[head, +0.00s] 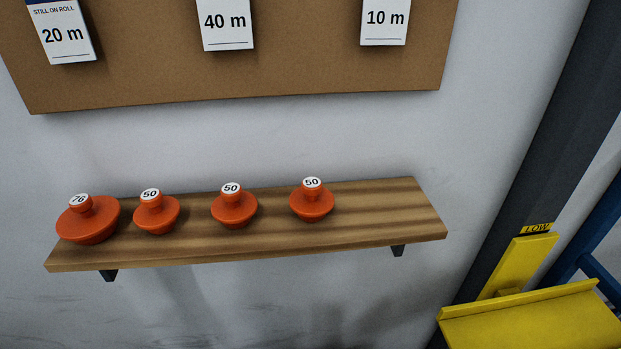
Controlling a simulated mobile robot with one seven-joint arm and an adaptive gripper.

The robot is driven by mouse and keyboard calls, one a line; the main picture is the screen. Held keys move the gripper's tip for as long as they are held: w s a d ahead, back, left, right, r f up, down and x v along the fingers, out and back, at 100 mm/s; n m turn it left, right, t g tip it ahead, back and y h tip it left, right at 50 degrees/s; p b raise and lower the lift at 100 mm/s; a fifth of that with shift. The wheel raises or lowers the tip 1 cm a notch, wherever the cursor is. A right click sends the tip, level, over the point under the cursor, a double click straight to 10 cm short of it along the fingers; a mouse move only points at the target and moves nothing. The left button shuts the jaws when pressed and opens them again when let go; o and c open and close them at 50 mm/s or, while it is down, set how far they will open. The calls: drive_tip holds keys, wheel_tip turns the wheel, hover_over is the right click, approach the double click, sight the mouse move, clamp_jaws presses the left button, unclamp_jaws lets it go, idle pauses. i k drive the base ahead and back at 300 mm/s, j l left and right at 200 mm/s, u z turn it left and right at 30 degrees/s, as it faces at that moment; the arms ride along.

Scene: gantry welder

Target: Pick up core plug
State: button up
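Several orange-red core plugs with round knobs stand in a row on a wooden wall shelf (390,220) in the head view. The leftmost plug (88,224) is the widest and its knob is marked 76. To its right stand a plug marked 50 (157,217), another plug marked 50 (235,211) and a third plug marked 50 (313,205). The plugs stand upright and apart from each other. My gripper is not in view.
A brown board (250,75) with cards reading 20 m, 40 m and 10 m hangs above the shelf. A yellow ledge (535,320) and a dark post (545,150) stand at the right. The shelf's right end is clear.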

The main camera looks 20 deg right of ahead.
sight(157, 213)
drive_tip(key=k+l+z, duration=0.5)
drive_tip(key=k+l, duration=0.2)
drive_tip(key=l, duration=0.1)
